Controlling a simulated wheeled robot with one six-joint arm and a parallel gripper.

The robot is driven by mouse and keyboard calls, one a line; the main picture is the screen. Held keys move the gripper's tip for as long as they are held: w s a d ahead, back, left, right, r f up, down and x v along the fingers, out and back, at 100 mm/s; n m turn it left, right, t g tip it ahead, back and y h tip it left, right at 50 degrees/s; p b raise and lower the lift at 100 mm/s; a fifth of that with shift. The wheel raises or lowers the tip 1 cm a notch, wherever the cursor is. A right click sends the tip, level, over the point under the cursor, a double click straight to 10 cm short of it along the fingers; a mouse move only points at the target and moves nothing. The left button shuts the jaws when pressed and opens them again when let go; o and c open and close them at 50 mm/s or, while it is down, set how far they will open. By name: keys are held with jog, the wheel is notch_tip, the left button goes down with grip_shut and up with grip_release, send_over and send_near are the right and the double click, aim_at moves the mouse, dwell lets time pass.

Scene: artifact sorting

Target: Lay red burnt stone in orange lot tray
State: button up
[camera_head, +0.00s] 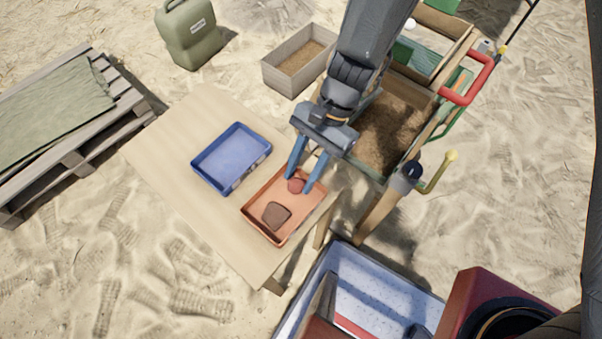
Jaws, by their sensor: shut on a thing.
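The orange lot tray (253,209) lies on the wooden table at its right corner. A small red stone (296,185) is between the blue fingers of my gripper (303,184), over the far right part of the orange tray. My gripper is shut on this stone and points down. I cannot tell whether the stone touches the tray floor. A larger brown-red stone (276,215) lies in the near part of the same tray, apart from my fingers.
A blue tray (231,158) sits on the wooden table (180,150), left of the orange tray, and looks empty. A wooden sieve box with soil (385,135) stands close on the right. A green jerrycan (187,32) and a sand-filled wooden box (297,60) stand behind. The table's left part is clear.

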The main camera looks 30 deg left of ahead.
jog(key=shift+f, duration=0.7)
jog(key=shift+f, duration=0.1)
jog(key=o, duration=1.1)
jog(key=b+v, duration=0.1)
jog(key=v, duration=1.1)
